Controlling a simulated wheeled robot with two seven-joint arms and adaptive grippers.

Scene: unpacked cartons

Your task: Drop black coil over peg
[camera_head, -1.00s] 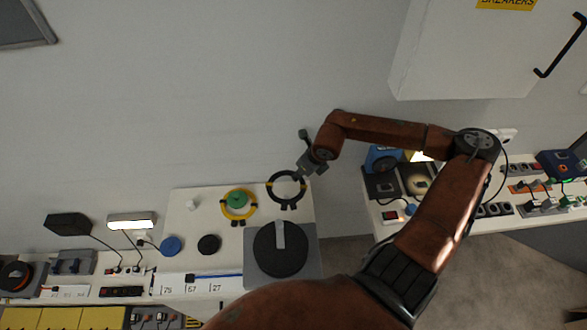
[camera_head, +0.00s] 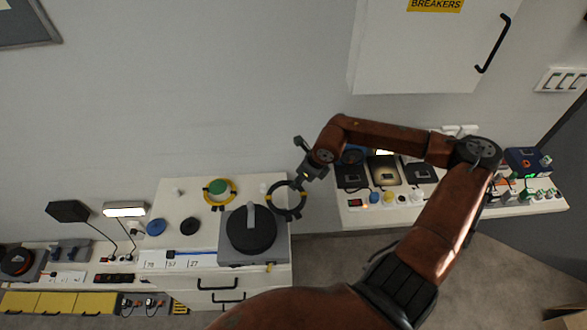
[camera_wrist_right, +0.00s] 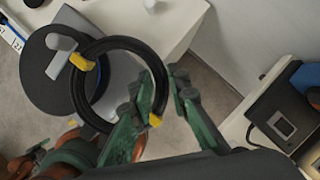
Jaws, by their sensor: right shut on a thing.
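The black coil (camera_head: 287,214) is a ring with yellow ties. My right gripper (camera_head: 303,172) is shut on its upper right rim and holds it at the right edge of the white bench (camera_head: 160,205). In the right wrist view, the coil (camera_wrist_right: 78,95) shows between the green fingers of the gripper (camera_wrist_right: 163,82). A short white peg (camera_head: 262,188) stands on the bench just left of the coil, apart from it. Another white peg (camera_head: 178,192) stands further left. A yellow coil (camera_head: 207,198) lies around a green-topped post (camera_head: 217,186). My left gripper is out of view.
A black disc with a grey handle (camera_head: 250,230) sits at the bench's front right. Blue (camera_head: 155,228) and black (camera_head: 191,227) round pieces lie left of it. A gap separates this bench from the right bench (camera_head: 380,212), which carries devices. A white cabinet (camera_head: 420,55) hangs above.

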